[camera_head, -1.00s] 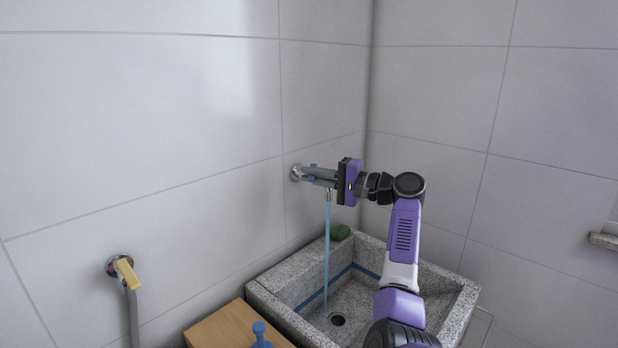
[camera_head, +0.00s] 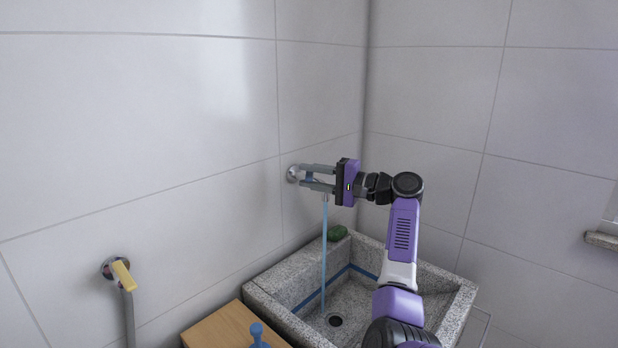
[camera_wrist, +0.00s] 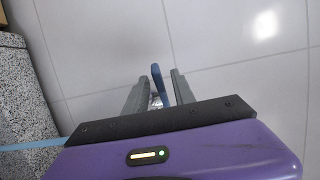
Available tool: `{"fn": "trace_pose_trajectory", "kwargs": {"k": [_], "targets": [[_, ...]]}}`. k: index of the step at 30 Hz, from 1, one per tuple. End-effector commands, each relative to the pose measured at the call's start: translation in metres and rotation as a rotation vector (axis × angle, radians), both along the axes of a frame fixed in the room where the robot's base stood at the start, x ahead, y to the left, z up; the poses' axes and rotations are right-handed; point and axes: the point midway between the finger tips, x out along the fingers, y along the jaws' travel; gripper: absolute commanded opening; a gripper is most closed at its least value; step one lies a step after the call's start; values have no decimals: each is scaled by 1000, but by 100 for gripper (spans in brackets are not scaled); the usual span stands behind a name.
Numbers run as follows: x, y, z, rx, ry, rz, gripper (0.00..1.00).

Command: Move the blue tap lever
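The blue tap lever (camera_wrist: 160,85) shows in the wrist view between the two grey fingers of my gripper (camera_wrist: 157,90), with a gap on each side of it. In the head view my gripper (camera_head: 318,178) reaches left to the wall tap, its fingers apart, one above the other. A small blue part of the lever (camera_head: 309,177) shows between them. The metal tap (camera_head: 293,173) is mostly hidden by the fingers. A stream of water (camera_head: 324,250) runs down below it.
The grey stone sink (camera_head: 455,305) stands below, with a green sponge (camera_head: 337,233) on its back rim. A wooden board (camera_head: 222,328) with a blue object (camera_head: 258,335) is at front left. A second tap with a yellow lever (camera_head: 122,276) is on the left wall.

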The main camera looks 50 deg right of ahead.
Motion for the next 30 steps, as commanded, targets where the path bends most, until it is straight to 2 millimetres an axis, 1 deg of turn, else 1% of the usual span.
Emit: {"fn": "trace_pose_trajectory", "kwargs": {"k": [5,9,12,15,20,30], "targets": [[-23,-6,-2,0,0,-4,31],[-46,-10,-2,-1,1,-3,31],[-60,-13,-2,0,1,-2,31],[-69,-14,-2,0,1,-2,31],[-74,-15,-1,1,1,0,31],[-74,-15,-1,1,1,0,31]]}}
